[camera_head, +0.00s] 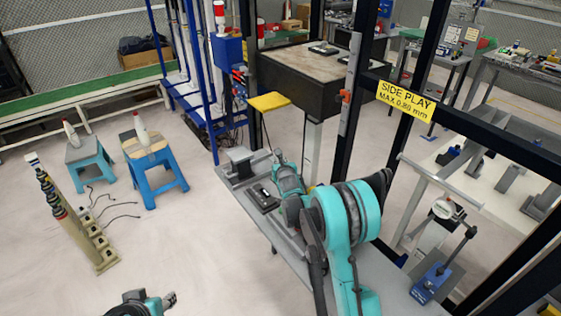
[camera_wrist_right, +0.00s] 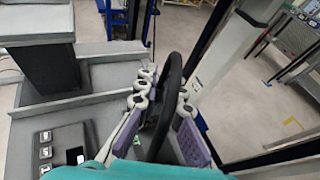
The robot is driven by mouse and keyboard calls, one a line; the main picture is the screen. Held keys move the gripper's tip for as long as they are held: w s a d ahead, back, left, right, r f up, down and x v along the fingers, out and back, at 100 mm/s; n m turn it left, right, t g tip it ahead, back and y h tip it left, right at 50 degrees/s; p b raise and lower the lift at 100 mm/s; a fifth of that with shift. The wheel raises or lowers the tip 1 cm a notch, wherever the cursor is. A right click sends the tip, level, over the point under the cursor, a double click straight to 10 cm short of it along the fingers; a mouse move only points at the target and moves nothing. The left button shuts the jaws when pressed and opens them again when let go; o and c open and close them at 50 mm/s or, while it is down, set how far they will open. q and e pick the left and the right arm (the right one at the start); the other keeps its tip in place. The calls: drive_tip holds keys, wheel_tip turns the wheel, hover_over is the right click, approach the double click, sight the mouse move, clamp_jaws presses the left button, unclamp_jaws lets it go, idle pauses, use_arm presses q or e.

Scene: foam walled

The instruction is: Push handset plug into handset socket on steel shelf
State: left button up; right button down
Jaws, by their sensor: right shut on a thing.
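The steel shelf (camera_head: 233,185) runs diagonally through the middle of the head view; its grey surface also shows in the wrist view (camera_wrist_right: 105,75). A dark unit with light square keys (camera_head: 263,198) lies on it, and shows at lower left in the wrist view (camera_wrist_right: 62,146). I cannot make out a socket opening. My right gripper (camera_wrist_right: 163,98) is shut on a black curved piece (camera_wrist_right: 172,75), between purple-padded fingers, beyond the keyed unit. I cannot tell its plug end. My left gripper (camera_head: 171,299) is at the bottom edge, far from the shelf; its jaws are unclear.
A grey flanged block (camera_head: 240,161) stands at the shelf's far end. A blue-based lever device (camera_head: 436,280) stands at lower right. Open floor (camera_head: 190,240) lies left of the shelf.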

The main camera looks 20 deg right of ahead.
drive_tip(key=shift+f+b, duration=1)
drive_tip(key=shift+f, duration=0.3)
drive_tip(key=c, duration=1.6)
unclamp_jaws()
drive_tip(key=shift+r, duration=0.1)
drive_tip(key=v, duration=1.2)
